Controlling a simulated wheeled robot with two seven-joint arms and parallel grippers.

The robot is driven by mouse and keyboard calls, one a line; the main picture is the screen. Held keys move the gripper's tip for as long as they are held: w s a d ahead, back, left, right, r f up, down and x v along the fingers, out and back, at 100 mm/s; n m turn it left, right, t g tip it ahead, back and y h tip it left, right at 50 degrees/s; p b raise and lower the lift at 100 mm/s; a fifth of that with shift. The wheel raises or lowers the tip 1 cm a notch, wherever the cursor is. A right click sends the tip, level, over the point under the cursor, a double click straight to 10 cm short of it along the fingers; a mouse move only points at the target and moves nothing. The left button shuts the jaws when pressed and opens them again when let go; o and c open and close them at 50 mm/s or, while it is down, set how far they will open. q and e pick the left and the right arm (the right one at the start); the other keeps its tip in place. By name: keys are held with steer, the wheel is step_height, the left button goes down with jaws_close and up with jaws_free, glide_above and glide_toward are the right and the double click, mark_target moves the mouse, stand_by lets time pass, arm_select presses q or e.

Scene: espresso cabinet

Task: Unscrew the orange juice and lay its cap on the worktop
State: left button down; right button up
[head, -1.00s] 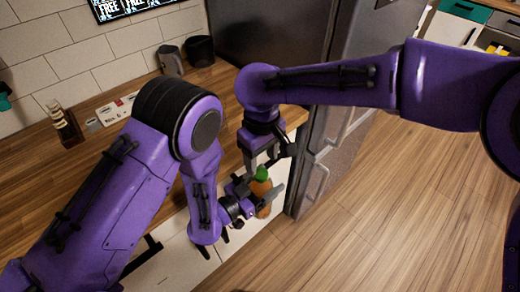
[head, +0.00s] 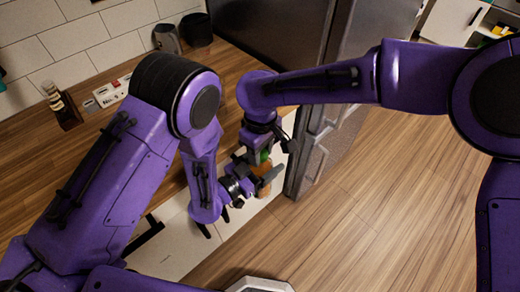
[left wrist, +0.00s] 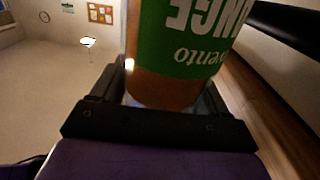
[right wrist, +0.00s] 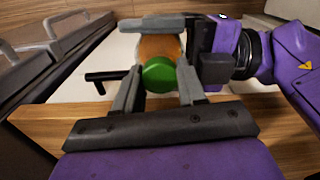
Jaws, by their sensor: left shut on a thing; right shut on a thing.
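The orange juice bottle (head: 265,189) has an orange body, a green label and a green cap (head: 264,156). It is held in the air in front of the worktop edge. My left gripper (head: 257,183) is shut around the bottle body; the green label (left wrist: 190,50) fills the top of the left wrist view. My right gripper (right wrist: 157,88) comes from above and is shut on the green cap, with a finger on each side of it. The bottle body below is partly hidden by the cap and fingers. I cannot tell whether the cap is loosened.
The wooden worktop (head: 100,157) has bare room left of the bottle. A grey mug (head: 166,39), a dark container (head: 196,29), a small wooden stand (head: 62,106) and a white sign (head: 108,93) stand toward its back. A dark fridge (head: 290,60) stands close on the right.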

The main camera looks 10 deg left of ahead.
steer(key=shift+w+d+n, duration=0.1)
steer(key=shift+n, duration=0.8)
steer(key=o, duration=1.1)
steer(key=shift+o, duration=0.2)
steer(key=shift+r, duration=0.15)
step_height(320, 180, up, 4)
steer(key=shift+f, duration=0.15)
steer(key=shift+r, duration=0.65)
steer(key=shift+c, duration=0.5)
step_height(320, 180, up, 2)
steer(key=m, duration=0.3)
steer(key=shift+r, duration=0.25)
steer(key=shift+f, duration=0.1)
step_height(320, 180, down, 8)
steer(key=shift+r, duration=0.2)
